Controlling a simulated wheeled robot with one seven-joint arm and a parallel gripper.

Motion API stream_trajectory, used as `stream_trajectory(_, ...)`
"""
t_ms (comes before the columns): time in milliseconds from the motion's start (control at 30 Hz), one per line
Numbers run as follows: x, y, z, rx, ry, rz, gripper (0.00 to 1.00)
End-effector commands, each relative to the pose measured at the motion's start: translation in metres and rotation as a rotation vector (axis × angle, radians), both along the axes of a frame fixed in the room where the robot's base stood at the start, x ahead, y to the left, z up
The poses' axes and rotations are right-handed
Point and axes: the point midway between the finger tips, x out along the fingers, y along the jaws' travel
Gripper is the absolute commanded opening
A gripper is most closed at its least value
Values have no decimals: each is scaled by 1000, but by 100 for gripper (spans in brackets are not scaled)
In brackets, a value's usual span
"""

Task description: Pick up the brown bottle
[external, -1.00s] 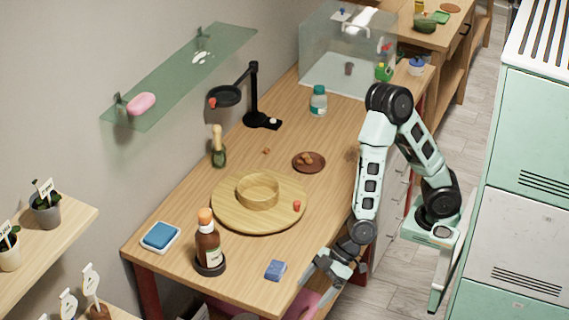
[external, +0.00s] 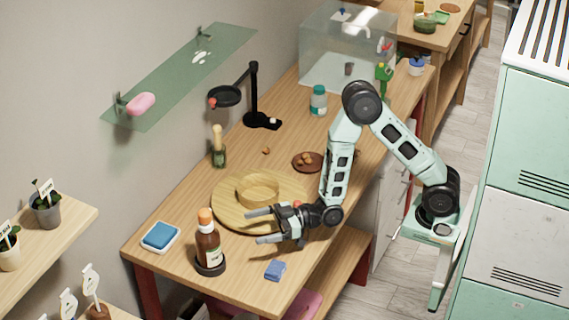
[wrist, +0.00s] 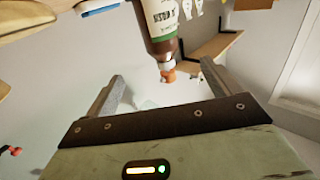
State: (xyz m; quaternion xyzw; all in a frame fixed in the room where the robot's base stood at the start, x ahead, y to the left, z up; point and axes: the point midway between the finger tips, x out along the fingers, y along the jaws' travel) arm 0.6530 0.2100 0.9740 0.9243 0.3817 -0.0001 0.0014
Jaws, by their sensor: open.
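The brown bottle (external: 208,245) has an orange cap and a pale label. It stands upright in a dark round coaster (external: 211,266) near the table's front left corner. My gripper (external: 252,227) is open and empty, to the right of the bottle and apart from it, with its fingers pointing left towards it. In the wrist view the bottle (wrist: 161,24) appears upside down at the top, beyond and between the open fingers (wrist: 113,92). Its base is cut off there.
A round wooden tray (external: 226,212) with a wooden ring (external: 258,189) lies just behind my gripper. A blue sponge in a white dish (external: 160,237) is left of the bottle. A blue block (external: 275,270) lies to the right, near the front edge. A green bottle (external: 218,150) stands farther back.

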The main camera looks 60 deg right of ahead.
Motion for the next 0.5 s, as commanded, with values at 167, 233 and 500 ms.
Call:
stream_trajectory(167,20,21,3,4,-3,3,89)
stream_trajectory(233,31,32,3,4,-4,3,89)
stream_trajectory(500,69,70,3,1,-3,2,89)
